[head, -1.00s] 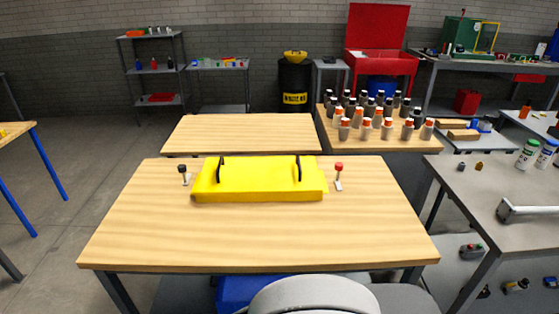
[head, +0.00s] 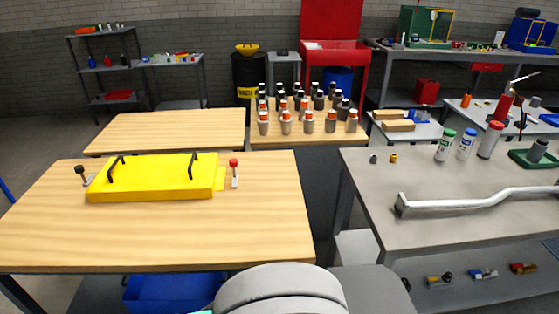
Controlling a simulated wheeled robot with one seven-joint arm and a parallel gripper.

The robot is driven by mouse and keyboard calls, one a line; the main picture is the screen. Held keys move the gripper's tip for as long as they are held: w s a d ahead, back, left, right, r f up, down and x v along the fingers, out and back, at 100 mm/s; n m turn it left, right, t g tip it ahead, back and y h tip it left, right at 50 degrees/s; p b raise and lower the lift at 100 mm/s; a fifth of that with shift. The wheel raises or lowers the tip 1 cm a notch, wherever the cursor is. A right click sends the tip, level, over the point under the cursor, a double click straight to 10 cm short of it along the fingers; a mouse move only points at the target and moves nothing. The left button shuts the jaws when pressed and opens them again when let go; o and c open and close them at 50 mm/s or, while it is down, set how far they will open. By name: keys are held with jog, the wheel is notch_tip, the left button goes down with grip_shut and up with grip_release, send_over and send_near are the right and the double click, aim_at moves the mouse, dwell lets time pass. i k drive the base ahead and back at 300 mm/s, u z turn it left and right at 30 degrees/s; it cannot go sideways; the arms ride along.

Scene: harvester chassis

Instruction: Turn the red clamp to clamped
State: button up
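The red clamp (head: 234,172) stands on the wooden table, just right of the yellow chassis cover. Its red knob is at the top of a small upright pale lever; whether it is clamped cannot be told at this size. The yellow cover (head: 155,177) has two black handles and lies flat on the table. A black-knobbed clamp (head: 82,175) stands tilted at the cover's left end. My gripper is not in view; only grey rounded parts of my own body show at the bottom centre.
The wooden table (head: 268,229) has bare room in front of the cover. A grey bench (head: 366,172) at right holds a silver bar (head: 470,199) and several bottles. A gap separates the two. A blue bin (head: 170,291) sits under the table.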

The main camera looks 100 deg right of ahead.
aim_at(233, 162)
jog(key=k, duration=1.05)
jog(key=z, duration=1.25)
jog(key=i, duration=0.55)
jog(key=z, duration=0.05)
